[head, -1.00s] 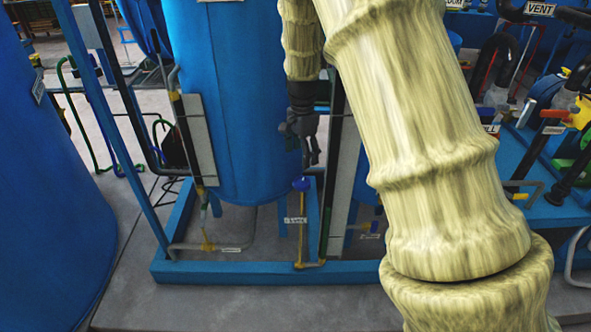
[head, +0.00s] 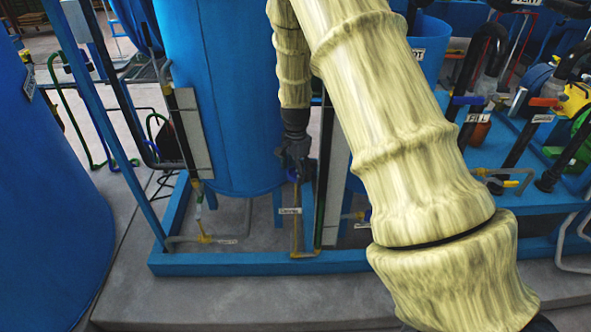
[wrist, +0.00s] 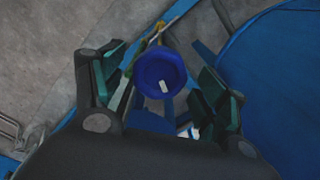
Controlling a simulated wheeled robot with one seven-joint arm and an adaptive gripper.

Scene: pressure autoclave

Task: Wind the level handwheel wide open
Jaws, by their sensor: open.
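The level handwheel is a small round blue knob (wrist: 158,70) with a pale mark on its face. In the wrist view it lies between my gripper's (wrist: 163,88) two spread green-padded fingers, with a gap on each side. My gripper is open and holds nothing. In the head view my gripper (head: 296,172) points down at the top of the thin level pipe (head: 297,235) and mostly hides the handwheel. A small white label (head: 289,211) sits on the pipe just below.
A large blue tank (head: 215,100) stands directly behind and left of my gripper. A blue frame rail (head: 250,263) runs along the floor in front. Another blue tank (head: 50,200) fills the left side. Pipes and valves crowd the right. Grey floor (head: 210,295) is clear in front.

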